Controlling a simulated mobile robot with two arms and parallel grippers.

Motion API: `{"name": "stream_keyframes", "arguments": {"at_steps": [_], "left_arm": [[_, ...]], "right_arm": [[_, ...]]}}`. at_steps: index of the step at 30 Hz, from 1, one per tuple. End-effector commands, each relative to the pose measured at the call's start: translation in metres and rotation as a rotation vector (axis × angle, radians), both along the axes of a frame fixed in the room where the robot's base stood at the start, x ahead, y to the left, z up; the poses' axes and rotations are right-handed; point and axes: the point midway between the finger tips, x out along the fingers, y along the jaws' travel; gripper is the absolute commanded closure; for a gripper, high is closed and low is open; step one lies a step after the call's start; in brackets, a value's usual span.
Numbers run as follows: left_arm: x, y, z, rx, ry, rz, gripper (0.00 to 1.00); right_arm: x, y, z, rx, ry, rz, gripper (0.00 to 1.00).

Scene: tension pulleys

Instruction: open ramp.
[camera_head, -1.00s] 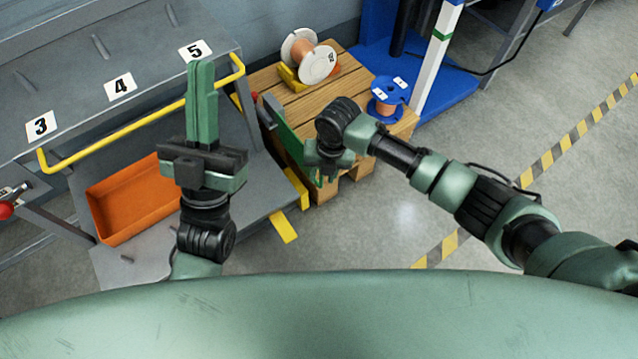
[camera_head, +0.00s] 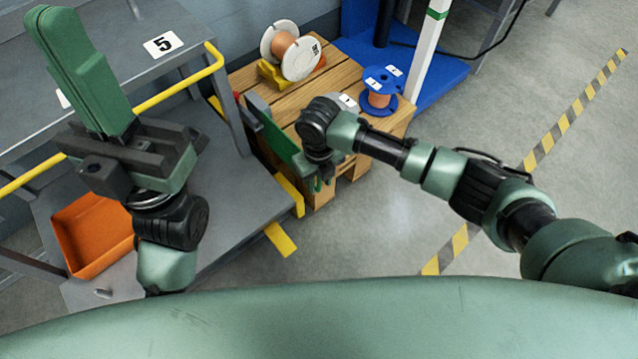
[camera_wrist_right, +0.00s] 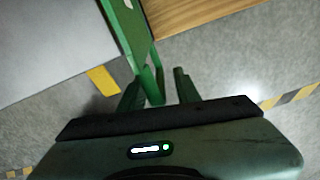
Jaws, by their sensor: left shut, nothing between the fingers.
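The ramp shows as a long green part (camera_head: 279,139) standing along the right edge of the grey cart, beside the wooden pallet. My right gripper (camera_head: 321,183) is low at the near end of this green part. In the right wrist view its fingers (camera_wrist_right: 158,86) are apart, and the green part (camera_wrist_right: 126,28) runs down from the top to between or just beyond them. I cannot tell whether they touch it. My left gripper (camera_head: 52,16) is shut and empty, pointing up in front of the cart's upper shelf, far from the green part.
The cart has a yellow rail (camera_head: 170,91), a label 5 (camera_head: 163,44) and an orange bin (camera_head: 95,235) on its lower deck. The pallet (camera_head: 345,75) carries a white reel (camera_head: 300,58) and a blue reel (camera_head: 383,83). Grey floor (camera_head: 370,225) is clear at the front right.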

Motion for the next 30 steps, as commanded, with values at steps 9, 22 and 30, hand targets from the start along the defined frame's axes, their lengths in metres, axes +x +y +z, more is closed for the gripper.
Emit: {"name": "stream_keyframes", "arguments": {"at_steps": [9, 22, 30], "left_arm": [[0.0002, -0.0002, 0.0018, 0.001, -0.008, 0.0, 1.0], [-0.0001, -0.0003, 0.0018, 0.001, -0.009, 0.0, 1.0], [0.0, -0.0004, 0.0018, 0.0, -0.009, -0.001, 1.0]], "right_arm": [[0.0, 0.0, -0.0041, 0.0, 0.0, 0.0, 0.67], [0.0005, -0.0007, -0.0039, 0.0, -0.001, -0.002, 1.0], [0.0009, -0.001, -0.0037, 0.0, -0.001, -0.003, 1.0]]}}
